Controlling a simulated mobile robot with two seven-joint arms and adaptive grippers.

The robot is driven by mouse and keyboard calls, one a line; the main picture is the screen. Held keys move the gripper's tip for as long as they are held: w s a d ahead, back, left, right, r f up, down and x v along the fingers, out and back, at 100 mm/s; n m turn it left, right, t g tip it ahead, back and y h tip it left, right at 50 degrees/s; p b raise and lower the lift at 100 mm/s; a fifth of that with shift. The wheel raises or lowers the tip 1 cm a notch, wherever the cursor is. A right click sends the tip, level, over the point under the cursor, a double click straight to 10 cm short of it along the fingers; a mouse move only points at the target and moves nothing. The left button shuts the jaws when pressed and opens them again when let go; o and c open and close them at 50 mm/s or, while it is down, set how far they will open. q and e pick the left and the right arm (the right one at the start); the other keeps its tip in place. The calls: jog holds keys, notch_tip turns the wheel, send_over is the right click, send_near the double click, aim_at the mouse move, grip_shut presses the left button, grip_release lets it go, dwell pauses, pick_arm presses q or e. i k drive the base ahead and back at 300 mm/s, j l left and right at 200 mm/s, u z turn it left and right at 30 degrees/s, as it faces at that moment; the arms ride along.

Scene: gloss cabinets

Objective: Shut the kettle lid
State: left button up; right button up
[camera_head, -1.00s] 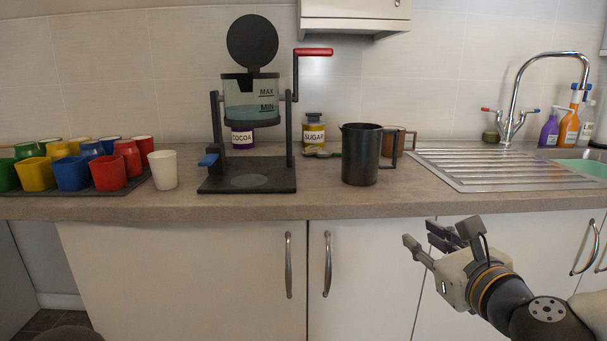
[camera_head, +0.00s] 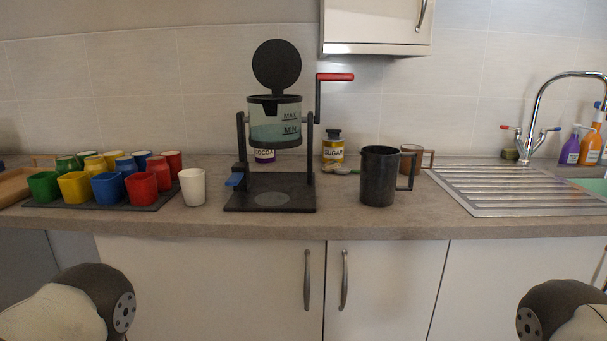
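The kettle (camera_head: 273,119) is a clear vessel with MAX and MIN marks and bluish water inside, hung in a dark stand (camera_head: 268,194) on the counter. Its round black lid (camera_head: 277,67) stands upright, open, above the vessel's back rim. A crank with a red handle (camera_head: 335,77) is at the stand's right side. My left and right arms show only as rounded links at the lower left and lower right corners. Neither gripper is in view, and nothing touches the kettle.
Coloured cups fill a dark tray (camera_head: 154,204) at left, beside a white cup (camera_head: 193,187). A black jug (camera_head: 378,176) stands right of the stand. Cocoa and sugar (camera_head: 333,150) jars stand behind. The sink drainer (camera_head: 520,190) is at right. Bare counter lies along the front edge.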

aim_at(277, 63)
jog(key=i+j+z, duration=0.1)
jog(key=j+z, duration=0.4)
jog(key=j, duration=0.2)
jog(key=j+z, duration=0.5)
jog(key=j, duration=0.15)
